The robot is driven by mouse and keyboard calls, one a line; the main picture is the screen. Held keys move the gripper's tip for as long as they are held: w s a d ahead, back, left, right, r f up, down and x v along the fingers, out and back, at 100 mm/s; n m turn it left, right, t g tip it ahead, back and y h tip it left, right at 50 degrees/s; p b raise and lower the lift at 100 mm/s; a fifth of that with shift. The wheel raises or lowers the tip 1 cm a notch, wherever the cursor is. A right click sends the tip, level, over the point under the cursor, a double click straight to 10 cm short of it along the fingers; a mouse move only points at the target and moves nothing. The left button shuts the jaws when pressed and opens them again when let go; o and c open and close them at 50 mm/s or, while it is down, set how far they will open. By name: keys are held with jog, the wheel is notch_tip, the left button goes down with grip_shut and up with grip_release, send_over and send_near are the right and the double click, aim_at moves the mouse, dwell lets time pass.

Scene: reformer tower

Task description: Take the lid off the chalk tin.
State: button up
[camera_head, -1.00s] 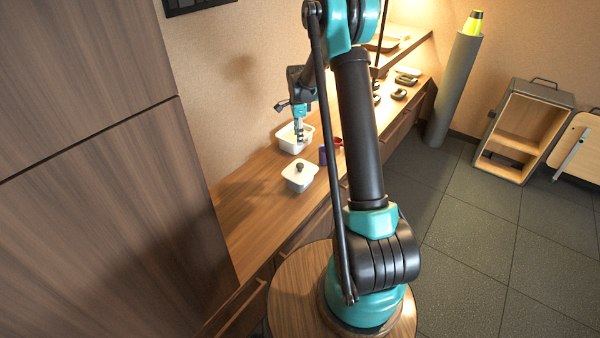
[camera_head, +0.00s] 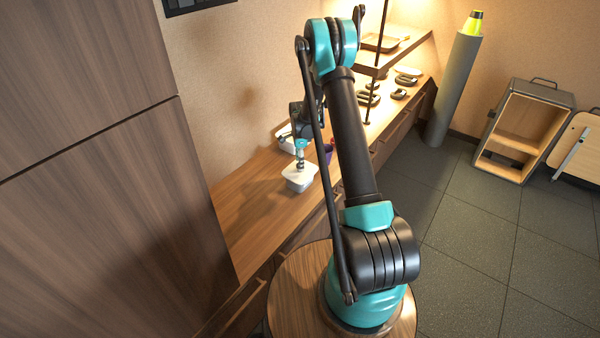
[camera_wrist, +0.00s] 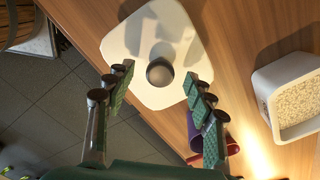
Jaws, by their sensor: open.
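The chalk tin (camera_head: 298,182) is a white, rounded-square box on the wooden counter. In the wrist view its white lid (camera_wrist: 131,40) lies on top, with a round dark knob (camera_wrist: 160,73) in the middle. My gripper (camera_wrist: 156,88) is open above the lid, one finger to each side of the knob, apart from it as far as I can tell. In the head view my gripper (camera_head: 300,165) hangs down right over the tin and hides the knob. The inside of the tin is covered by the lid.
A white tub (camera_wrist: 266,98) with pale grains stands beside the tin; it also shows in the head view behind it. A purple cup (camera_wrist: 194,133) stands close to the tin. The counter (camera_head: 240,205) in front is clear. Dark rings lie farther along.

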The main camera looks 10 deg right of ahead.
jog(key=shift+f, duration=1.45)
jog(key=shift+c, duration=0.3)
grip_shut()
